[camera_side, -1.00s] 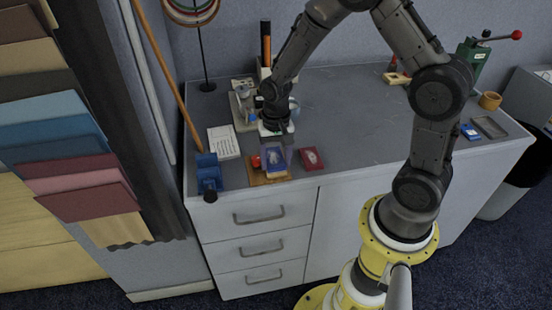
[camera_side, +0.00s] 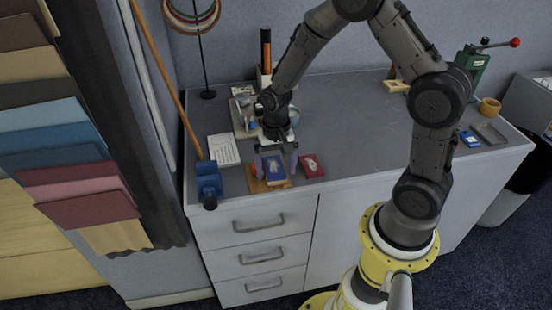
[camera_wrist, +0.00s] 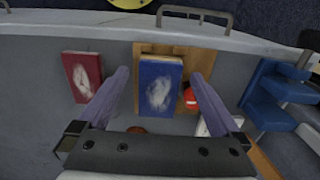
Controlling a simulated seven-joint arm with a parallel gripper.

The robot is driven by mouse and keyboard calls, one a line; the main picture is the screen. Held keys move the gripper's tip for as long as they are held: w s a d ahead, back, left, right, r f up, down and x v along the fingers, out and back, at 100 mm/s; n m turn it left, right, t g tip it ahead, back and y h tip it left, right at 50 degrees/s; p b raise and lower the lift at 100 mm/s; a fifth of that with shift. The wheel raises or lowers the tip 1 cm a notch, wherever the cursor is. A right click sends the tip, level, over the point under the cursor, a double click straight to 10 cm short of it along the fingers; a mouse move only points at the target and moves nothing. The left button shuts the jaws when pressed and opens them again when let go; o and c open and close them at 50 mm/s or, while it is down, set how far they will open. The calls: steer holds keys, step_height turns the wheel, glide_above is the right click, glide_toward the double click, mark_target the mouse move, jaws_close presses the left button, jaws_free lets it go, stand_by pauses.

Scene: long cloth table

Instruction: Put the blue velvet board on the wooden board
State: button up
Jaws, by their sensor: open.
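The blue velvet board (camera_side: 276,173) has a pale smudge on its face and lies on the wooden board (camera_side: 256,185). In the wrist view the blue velvet board (camera_wrist: 160,86) covers most of the wooden board (camera_wrist: 195,56), whose rim shows at the top and sides. My gripper (camera_side: 276,166) is open above the blue board. In the wrist view the spread fingers of my gripper (camera_wrist: 160,80) reach toward either side of it, with gaps visible. Whether the fingertips are level with the board is hard to tell.
A dark red board (camera_side: 312,165) lies just right of the wooden board. A blue stand (camera_side: 208,178) and a white card (camera_side: 223,150) are to the left. A red round thing (camera_wrist: 190,98) shows beside the blue board.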

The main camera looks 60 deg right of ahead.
step_height(320, 180, up, 19)
steer(key=a+t, duration=0.1)
steer(key=t, duration=0.1)
steer(key=s+a+r+n+t, duration=0.1)
steer(key=s+n, duration=0.3)
steer(key=s, duration=0.5)
steer(key=s+a+r+n+t, duration=0.2)
steer(key=s+n, duration=0.3)
steer(key=s, duration=0.4)
steer(key=shift+a+r+t, duration=0.15)
steer(key=shift+r+t, duration=0.15)
steer(key=shift+r, duration=0.5)
